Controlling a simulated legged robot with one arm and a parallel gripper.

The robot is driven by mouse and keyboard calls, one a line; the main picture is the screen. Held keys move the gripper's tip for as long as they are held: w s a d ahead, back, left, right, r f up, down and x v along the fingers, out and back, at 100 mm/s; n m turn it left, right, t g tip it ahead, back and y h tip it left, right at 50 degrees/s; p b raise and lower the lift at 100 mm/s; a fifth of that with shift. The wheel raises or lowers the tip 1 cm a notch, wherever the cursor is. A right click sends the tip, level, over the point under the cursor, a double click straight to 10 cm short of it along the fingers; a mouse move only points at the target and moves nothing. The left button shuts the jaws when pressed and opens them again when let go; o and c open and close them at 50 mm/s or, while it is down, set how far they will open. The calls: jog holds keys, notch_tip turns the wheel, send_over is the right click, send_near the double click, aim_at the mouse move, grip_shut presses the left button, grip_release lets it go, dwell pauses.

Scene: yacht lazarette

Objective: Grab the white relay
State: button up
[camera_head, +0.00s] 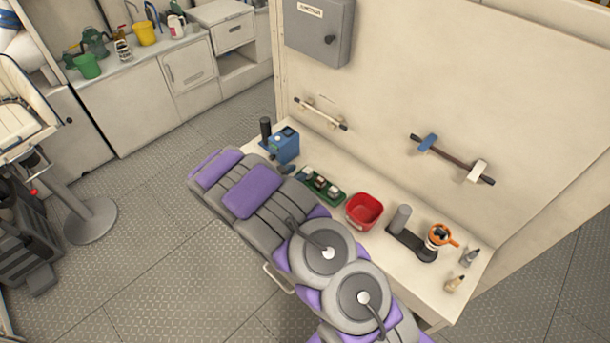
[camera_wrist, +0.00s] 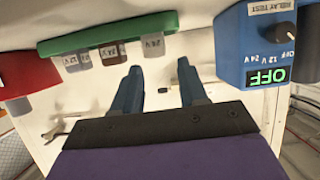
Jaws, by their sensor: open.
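A green tray (camera_head: 312,194) on the bench holds a row of small relays (camera_head: 320,183), pale and dark. In the wrist view the tray (camera_wrist: 110,36) is at upper left. It carries a pale relay (camera_wrist: 152,46) marked 24 V, a dark brown relay (camera_wrist: 108,53) and another pale relay (camera_wrist: 73,62). I cannot tell which pale one is the white relay. My gripper (camera_wrist: 160,76) is open. Its two dark blue fingers are apart with nothing held, to the right of and below the relays in the wrist view.
A blue relay tester (camera_wrist: 265,45) reading OFF stands right of my fingers; it also shows in the head view (camera_head: 284,146). A red bin (camera_head: 364,210) stands beside the tray. A wall backs the bench.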

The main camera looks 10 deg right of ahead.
aim_at(307, 170)
jog(key=shift+w+d+f, duration=0.1)
jog(key=shift+w+d, duration=0.05)
jog(key=shift+d, duration=0.4)
jog(key=x, duration=0.2)
jog(key=b+x, duration=0.1)
jog(key=x, duration=0.1)
jog(key=shift+f, duration=0.25)
jog(key=shift+w+d+f, duration=0.2)
jog(key=shift+d+f, duration=0.05)
jog(key=shift+d, duration=0.2)
jog(key=c, duration=0.7)
jog(key=shift+a, duration=0.15)
